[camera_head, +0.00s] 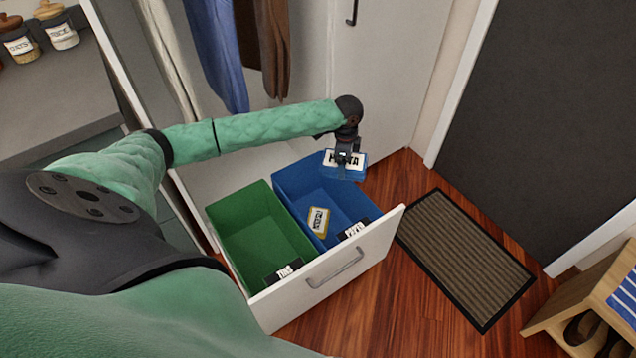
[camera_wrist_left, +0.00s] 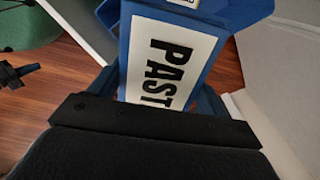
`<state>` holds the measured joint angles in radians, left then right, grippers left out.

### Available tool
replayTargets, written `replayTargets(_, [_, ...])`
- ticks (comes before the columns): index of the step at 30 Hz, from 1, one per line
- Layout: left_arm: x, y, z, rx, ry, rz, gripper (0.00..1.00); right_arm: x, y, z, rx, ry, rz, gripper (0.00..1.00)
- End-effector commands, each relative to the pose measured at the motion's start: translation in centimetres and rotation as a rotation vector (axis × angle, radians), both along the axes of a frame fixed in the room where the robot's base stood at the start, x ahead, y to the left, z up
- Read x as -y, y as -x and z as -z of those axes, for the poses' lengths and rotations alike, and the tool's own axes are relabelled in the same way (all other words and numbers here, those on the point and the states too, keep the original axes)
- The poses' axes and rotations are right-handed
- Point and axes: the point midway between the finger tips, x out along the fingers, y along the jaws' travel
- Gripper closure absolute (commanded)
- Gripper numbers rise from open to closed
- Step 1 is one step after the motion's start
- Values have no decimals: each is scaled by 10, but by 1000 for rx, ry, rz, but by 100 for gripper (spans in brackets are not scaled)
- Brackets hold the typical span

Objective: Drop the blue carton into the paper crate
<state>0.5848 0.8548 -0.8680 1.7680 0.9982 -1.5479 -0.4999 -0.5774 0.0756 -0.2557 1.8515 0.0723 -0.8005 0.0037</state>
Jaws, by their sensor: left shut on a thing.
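My left gripper (camera_head: 345,153) is shut on a blue carton (camera_head: 330,167) with a white label. In the left wrist view the carton (camera_wrist_left: 135,45) fills the space between the fingers, and its label reads "PAST" before it is cut off. The gripper holds the carton above the back right part of the blue crate (camera_head: 290,185), whose front label looks like "PAPER" but is small. The crate stands in an open drawer. A yellow-edged carton (camera_head: 318,221) lies inside that crate.
A green crate (camera_head: 240,205) stands left of the blue one in the same drawer. The drawer's white front (camera_head: 375,255) has a handle. A doormat (camera_head: 465,255) lies on the floor to the right. Clothes (camera_head: 220,50) hang behind, and jars (camera_head: 58,35) stand at top left.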

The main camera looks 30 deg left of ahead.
Motion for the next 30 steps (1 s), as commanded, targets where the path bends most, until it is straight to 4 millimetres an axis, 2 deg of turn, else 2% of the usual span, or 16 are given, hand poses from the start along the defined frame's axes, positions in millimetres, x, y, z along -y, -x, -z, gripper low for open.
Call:
replayTargets(1, [-10,-3,25,-1,-2,59,46,-4,0,17,16,-9,0,100])
replayTargets(9, [-61,-15,104,10,-7,428,46,-23,-3,53,110,-63,4,100])
replayTargets(13, [-83,-18,135,13,-12,583,46,-31,-4,65,149,-84,8,100])
replayTargets(16, [-96,-19,151,15,-16,673,46,-35,-5,72,171,-97,10,100])
replayTargets(20, [-106,-20,162,17,-18,746,46,-39,-5,75,189,-107,12,100])
replayTargets(26, [-110,-20,173,17,-19,777,46,-40,-5,84,196,-111,13,100])
replayTargets(30, [-109,-20,185,17,-19,776,46,-39,-5,99,197,-111,15,100])
